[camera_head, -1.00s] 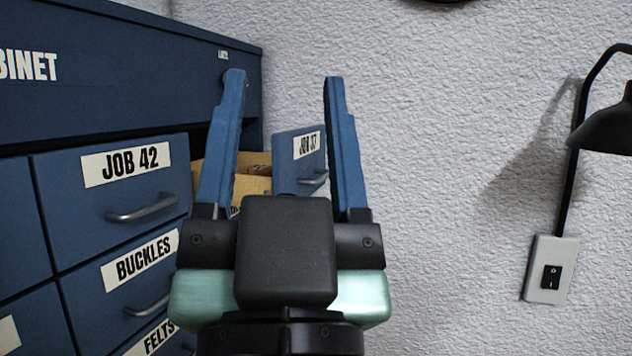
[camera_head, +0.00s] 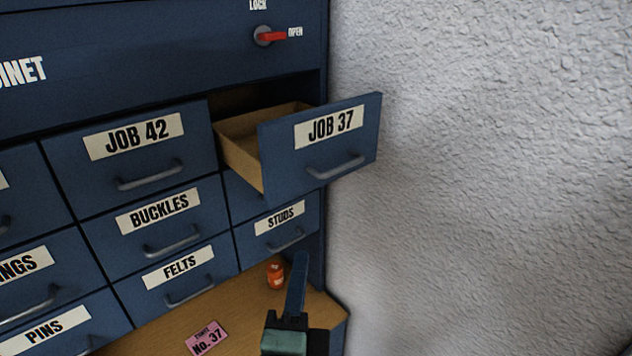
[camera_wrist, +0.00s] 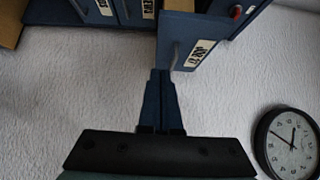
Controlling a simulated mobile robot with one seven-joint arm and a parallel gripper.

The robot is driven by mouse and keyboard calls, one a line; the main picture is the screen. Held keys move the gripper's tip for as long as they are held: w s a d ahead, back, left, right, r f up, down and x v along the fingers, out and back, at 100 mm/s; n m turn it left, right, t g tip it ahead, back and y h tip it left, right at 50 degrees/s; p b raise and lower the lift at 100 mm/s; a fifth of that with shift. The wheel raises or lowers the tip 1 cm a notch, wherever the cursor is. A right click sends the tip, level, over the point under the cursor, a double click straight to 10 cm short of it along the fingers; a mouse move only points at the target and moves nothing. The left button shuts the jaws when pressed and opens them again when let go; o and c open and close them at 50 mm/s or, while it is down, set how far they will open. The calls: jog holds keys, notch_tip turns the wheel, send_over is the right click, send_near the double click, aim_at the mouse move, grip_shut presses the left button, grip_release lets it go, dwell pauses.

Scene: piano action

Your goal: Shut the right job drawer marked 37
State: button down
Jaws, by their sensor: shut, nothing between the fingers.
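The JOB 37 drawer (camera_head: 345,172) stands pulled out at the upper right of the blue cabinet. Its front carries a white label and a grey handle, and its tan inside looks empty where it shows. In the wrist view the drawer front (camera_wrist: 183,40) is just beyond the fingertips. My gripper (camera_head: 300,258) is below the drawer in the head view, seen from the side. In the wrist view my gripper (camera_wrist: 161,72) has its blue fingers together with nothing between them. I cannot tell whether the tips touch the drawer.
The JOB 42 drawer (camera_head: 150,150) beside it is shut. A red lever (camera_head: 272,37) points at OPEN above. An orange bottle (camera_head: 275,274) and a pink No. 37 ticket (camera_head: 207,338) lie on the wooden ledge. A white wall (camera_head: 480,150) bounds the right; a clock (camera_wrist: 287,143) hangs there.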

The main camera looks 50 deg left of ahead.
jog(key=b, duration=0.4)
jog(key=w+a+b, duration=0.1)
jog(key=b, duration=0.2)
jog(key=shift+w+a+f+b, duration=0.1)
jog(key=shift+a+f+b, duration=0.15)
jog(key=shift+b, duration=0.1)
jog(key=shift+b, duration=0.55)
jog(key=x, duration=0.3)
jog(key=a+p+x, duration=0.1)
jog(key=x, duration=0.2)
jog(key=s+r+p+x, duration=0.1)
jog(key=x, duration=0.2)
jog(key=shift+w+a, duration=0.2)
jog(key=shift+a, duration=0.2)
jog(key=shift+a+f, duration=0.2)
jog(key=shift+a, duration=0.4)
